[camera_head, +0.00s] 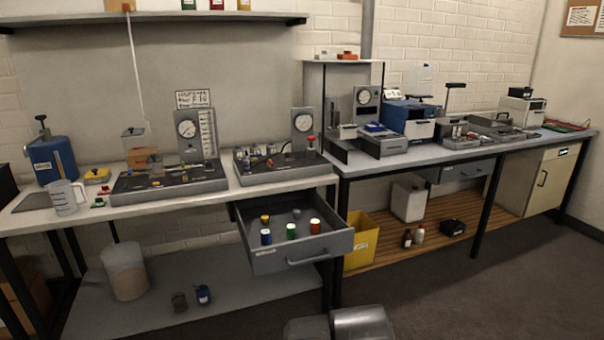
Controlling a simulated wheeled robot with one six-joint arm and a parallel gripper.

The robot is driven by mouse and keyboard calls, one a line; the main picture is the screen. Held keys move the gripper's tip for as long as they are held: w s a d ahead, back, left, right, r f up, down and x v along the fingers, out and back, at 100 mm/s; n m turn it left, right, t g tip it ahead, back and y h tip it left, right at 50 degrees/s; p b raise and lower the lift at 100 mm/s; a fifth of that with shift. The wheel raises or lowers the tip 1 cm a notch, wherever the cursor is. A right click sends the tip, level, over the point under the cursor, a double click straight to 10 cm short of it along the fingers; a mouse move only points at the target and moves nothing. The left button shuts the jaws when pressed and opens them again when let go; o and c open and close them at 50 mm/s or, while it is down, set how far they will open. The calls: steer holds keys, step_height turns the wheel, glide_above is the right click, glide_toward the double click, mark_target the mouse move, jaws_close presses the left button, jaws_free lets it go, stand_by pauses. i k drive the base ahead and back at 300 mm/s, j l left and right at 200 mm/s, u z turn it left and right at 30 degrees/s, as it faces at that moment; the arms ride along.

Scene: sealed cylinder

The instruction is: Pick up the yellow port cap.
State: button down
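Several small yellow items show, and I cannot tell which is the yellow port cap. One small yellow-orange piece (265,218) is in the open grey drawer (320,247), at its left. A yellow item (97,175) lies on the left bench, right of the blue container. A tiny yellow spot (156,183) shows on the left dark panel with the gauge (187,129). My gripper is not in view; rounded grey parts at the bottom edge appear to be mine.
The drawer also holds blue (266,238), green (291,232) and red (315,227) pieces. It juts out over the floor. A clear jug (67,198) stands on the left bench (225,193). A yellow bin (362,238) is under the right bench. Dark floor (440,295) is clear in front.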

mark_target(266, 218)
steer(key=i+j+u, duration=0.2)
steer(key=i+u, duration=0.15)
steer(key=i, duration=0.45)
steer(key=i+u, duration=0.35)
steer(key=i, duration=0.4)
